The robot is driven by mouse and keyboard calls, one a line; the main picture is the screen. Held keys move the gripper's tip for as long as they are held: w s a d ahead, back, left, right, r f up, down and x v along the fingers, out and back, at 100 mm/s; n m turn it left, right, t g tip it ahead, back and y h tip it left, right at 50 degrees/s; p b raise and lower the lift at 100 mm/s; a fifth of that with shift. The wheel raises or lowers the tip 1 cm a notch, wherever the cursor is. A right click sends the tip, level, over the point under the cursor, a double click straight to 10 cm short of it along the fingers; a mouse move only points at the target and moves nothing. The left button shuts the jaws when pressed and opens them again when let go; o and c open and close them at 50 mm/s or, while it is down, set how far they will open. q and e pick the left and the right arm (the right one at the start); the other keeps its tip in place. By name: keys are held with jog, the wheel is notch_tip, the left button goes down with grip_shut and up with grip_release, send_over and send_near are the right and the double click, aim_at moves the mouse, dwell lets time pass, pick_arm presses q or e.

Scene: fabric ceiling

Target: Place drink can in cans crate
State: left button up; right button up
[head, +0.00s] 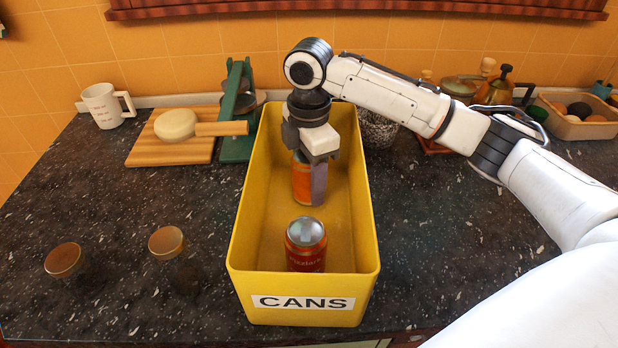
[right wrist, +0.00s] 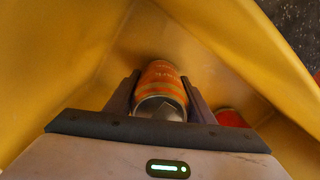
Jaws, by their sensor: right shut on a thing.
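The yellow cans crate (head: 364,222), labelled CANS, stands on the dark counter. My right gripper (head: 308,185) reaches down into its far half and is shut on an orange drink can (head: 301,180). In the right wrist view the orange can (right wrist: 160,88) sits between the two fingers (right wrist: 160,100), inside the crate walls. I cannot tell whether its base touches the crate floor. A red can (head: 306,246) stands upright in the near half of the crate; part of it shows in the right wrist view (right wrist: 231,118). My left gripper is not in view.
Two jars with brown lids (head: 64,260) (head: 167,241) stand left of the crate. A wooden board (head: 160,152) with a cheese, a green stand (head: 237,148) and a white mug (head: 104,106) are behind left. A tray of fruit (head: 575,126) is at the far right.

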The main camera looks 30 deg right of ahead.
jog(key=o, duration=1)
jog(key=shift+f, duration=0.1)
notch_tip(320, 180, up, 12)
jog(key=shift+r, duration=0.15)
